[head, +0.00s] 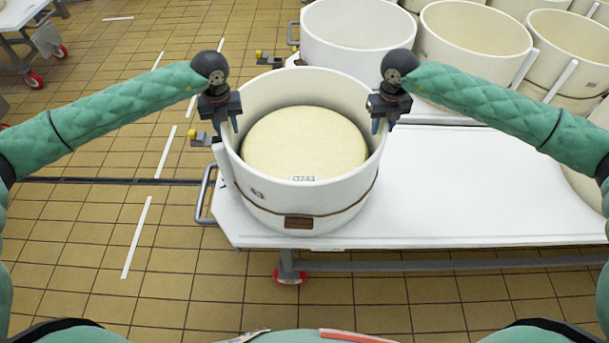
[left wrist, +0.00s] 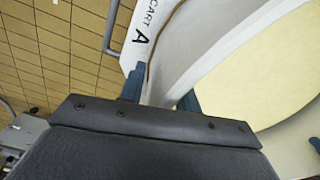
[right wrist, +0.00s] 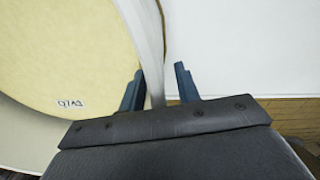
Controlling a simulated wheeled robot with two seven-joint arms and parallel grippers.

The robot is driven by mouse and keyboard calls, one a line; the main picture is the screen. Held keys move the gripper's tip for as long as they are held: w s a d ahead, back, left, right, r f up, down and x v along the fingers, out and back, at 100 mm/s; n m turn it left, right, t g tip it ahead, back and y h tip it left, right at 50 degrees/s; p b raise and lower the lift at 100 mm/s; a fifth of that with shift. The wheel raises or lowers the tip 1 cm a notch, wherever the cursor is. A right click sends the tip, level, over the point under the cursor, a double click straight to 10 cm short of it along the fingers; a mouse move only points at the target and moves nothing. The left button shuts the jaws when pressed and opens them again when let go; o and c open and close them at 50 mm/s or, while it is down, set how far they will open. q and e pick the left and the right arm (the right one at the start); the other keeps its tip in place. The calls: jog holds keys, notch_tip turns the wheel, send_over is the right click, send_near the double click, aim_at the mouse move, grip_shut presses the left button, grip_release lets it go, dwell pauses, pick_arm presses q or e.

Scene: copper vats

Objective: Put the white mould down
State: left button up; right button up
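The white mould (head: 335,205) is a round, open tub with a brown strap and a tag on its front. It stands upright at the left end of the white cart top (head: 470,190), with no gap visible under it.
Several other white moulds (head: 470,30) stand close behind and to the right. The cart top right of the mould is clear. A grey cart handle (head: 205,195) is at the left, with the plate marked CART A (left wrist: 150,22) beside it. Tiled floor lies left and in front.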

pick_arm(q)
notch_tip(320, 180, up, 12)
jog(key=shift+f, duration=0.1)
pick_arm(e)
notch_tip(320, 180, up, 12)
jog(key=shift+f, duration=0.1)
dwell(0.7)
dwell(0.5)
